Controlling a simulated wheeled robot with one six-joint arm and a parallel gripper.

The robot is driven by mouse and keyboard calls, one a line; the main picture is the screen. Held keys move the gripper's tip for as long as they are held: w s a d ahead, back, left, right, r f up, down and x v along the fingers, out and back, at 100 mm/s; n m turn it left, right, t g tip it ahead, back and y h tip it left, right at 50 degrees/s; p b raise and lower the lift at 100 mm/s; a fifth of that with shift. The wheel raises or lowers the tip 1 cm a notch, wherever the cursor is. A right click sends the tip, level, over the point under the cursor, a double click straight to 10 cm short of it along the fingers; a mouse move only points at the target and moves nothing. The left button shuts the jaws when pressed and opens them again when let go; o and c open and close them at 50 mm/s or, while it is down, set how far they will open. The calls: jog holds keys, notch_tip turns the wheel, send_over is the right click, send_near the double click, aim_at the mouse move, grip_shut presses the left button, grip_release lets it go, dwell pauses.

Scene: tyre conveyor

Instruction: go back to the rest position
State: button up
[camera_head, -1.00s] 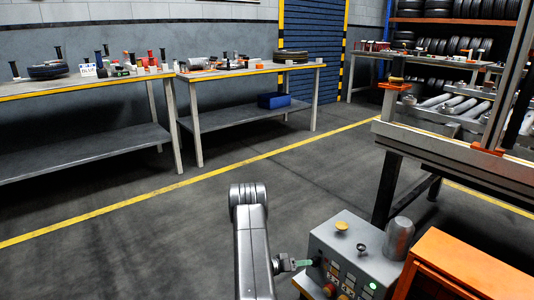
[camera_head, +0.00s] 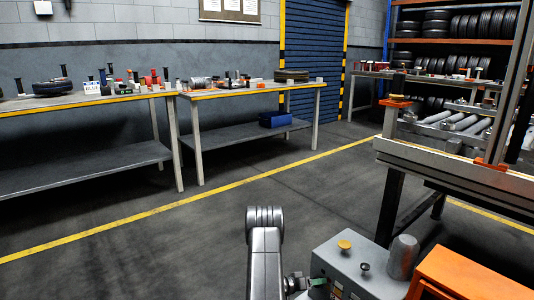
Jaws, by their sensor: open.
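My arm (camera_head: 265,258) rises from the bottom edge in the camera_head view, with its rounded joint at the top.
The control box has a yellow knob (camera_head: 344,244). An orange cabinet (camera_head: 465,275) stands to its right, below the conveyor frame (camera_head: 450,170). Two workbenches with parts line the back wall, with a blue bin (camera_head: 275,119) under one. The floor ahead is clear.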

jog(key=p+v, duration=0.4)
jog(key=v, duration=0.9)
jog(key=b+x, duration=0.4)
jog(key=x, duration=1)
jog(key=shift+s+b, duration=0.1)
jog(key=shift+b, duration=0.2)
jog(key=shift+a+r+m+y+p, duration=0.2)
jog(key=shift+m+y+p, duration=0.15)
jog(key=shift+m, duration=0.25)
jog(key=shift+s+f+m+t+y, duration=0.1)
jog(key=shift+m+t+y, duration=0.6)
jog(key=shift+m, duration=0.5)
jog(key=shift+d+f+m+t+y+b, duration=0.1)
jog(key=shift+m+t+y+b, duration=0.5)
jog(key=shift+m+b, duration=0.5)
jog(key=shift+s+m+t+y+b, duration=0.15)
jog(key=shift+m+t+y+b, duration=0.2)
jog(key=shift+m+t+b, duration=0.65)
jog(key=p+v, duration=0.2)
jog(key=v, duration=0.5)
jog(key=shift+a+r+m+g, duration=0.3)
jog(key=shift+r, duration=0.1)
jog(key=shift+s+a, duration=0.1)
jog(key=shift+a, duration=0.05)
